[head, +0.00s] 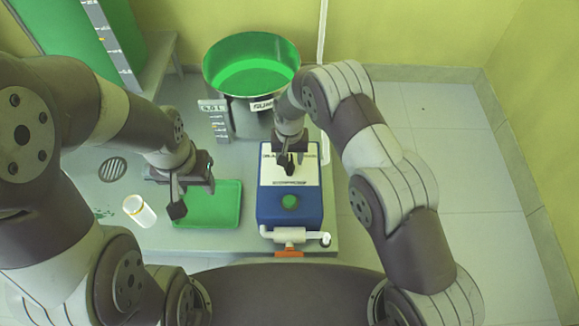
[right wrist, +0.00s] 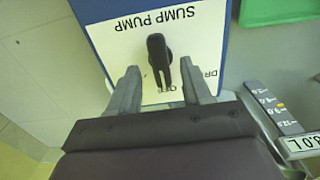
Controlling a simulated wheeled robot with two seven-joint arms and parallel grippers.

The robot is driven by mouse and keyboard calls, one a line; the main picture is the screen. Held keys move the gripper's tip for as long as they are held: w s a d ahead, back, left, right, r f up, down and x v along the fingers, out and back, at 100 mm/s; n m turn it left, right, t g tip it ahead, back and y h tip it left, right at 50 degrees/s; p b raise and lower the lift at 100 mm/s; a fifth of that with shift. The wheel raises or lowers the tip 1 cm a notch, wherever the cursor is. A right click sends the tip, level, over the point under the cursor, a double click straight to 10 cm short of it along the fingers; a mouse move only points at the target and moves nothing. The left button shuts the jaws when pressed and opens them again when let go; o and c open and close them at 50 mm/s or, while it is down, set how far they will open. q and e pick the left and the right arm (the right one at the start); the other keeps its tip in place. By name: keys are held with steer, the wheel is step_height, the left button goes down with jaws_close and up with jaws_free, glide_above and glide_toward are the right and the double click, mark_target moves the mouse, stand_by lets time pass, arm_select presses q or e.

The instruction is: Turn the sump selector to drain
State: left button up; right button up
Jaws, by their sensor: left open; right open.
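The sump selector (right wrist: 158,50) is a black lever knob on a white panel (right wrist: 118,48) marked "SUMP PUMP", with "OFF" and a partly hidden "DR" label, upside down in the right wrist view. The panel tops a blue pump box (head: 264,208) in the head view. My right gripper (right wrist: 159,70) is open, with a finger on each side of the knob and visible gaps between. In the head view my right gripper (head: 291,158) is over the panel and largely covers the knob. My left gripper (head: 190,190) is open and empty by the green tray (head: 228,218).
A green-filled tank (head: 250,78) stands behind the pump box. A white bottle (head: 140,211) and a floor drain (head: 112,169) are left of the tray. White piping with an orange part (head: 289,253) is at the box's front. Tiled floor (head: 450,170) at right is clear.

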step_height(320, 180, down, 2)
steer(key=shift+f+b, duration=0.1)
steer(key=shift+b, duration=0.25)
arm_select(q)
steer(key=shift+f, duration=0.7)
arm_select(e)
jaws_close()
arm_select(q)
steer(key=shift+r, duration=0.1)
